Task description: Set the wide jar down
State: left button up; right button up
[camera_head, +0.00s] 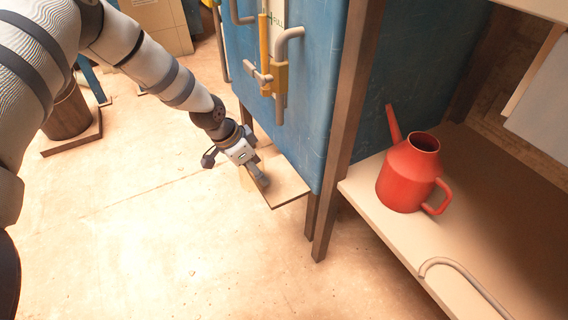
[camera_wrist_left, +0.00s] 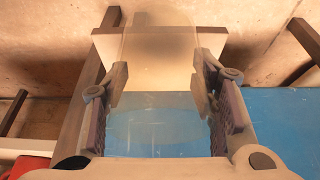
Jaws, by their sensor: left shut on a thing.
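My left gripper (camera_head: 258,180) reaches down beside the blue cabinet, over a light wooden board at its foot (camera_head: 286,192). In the left wrist view the gripper (camera_wrist_left: 160,88) has its two fingers on either side of a clear, see-through wide jar (camera_wrist_left: 155,122) and is shut on it. The jar's outline is faint, and the board (camera_wrist_left: 170,75) shows through and beyond it. In the head view the jar is mostly hidden by the gripper. I cannot tell whether the jar touches the board. My right gripper is not in view.
The blue cabinet (camera_head: 290,120) with yellow and grey handles stands right beside the arm. Its dark wooden post (camera_head: 345,120) borders a shelf (camera_head: 390,238) with a red watering can (camera_head: 408,175).

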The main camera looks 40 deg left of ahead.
pick_arm(q)
jog(key=w, duration=0.1)
jog(key=w+d+b, duration=0.1)
jog(key=w, duration=0.1)
jog(key=w+d, duration=0.1)
jog(key=w, duration=0.1)
jog(key=shift+w+f+b, duration=0.15)
jog(key=shift+b, duration=0.25)
jog(key=shift+w+d+f+b, duration=0.25)
jog(key=shift+w+f+b, duration=0.1)
jog(key=shift+w+b, duration=0.15)
jog(key=shift+w+d+f+b, duration=0.25)
jog(key=shift+w+f+b, duration=0.15)
jog(key=shift+w, duration=0.1)
jog(key=shift+r, duration=0.2)
jog(key=shift+c, duration=0.6)
jog(key=shift+f, duration=0.15)
jog(key=o, duration=1.4)
jog(key=shift+f, duration=0.1)
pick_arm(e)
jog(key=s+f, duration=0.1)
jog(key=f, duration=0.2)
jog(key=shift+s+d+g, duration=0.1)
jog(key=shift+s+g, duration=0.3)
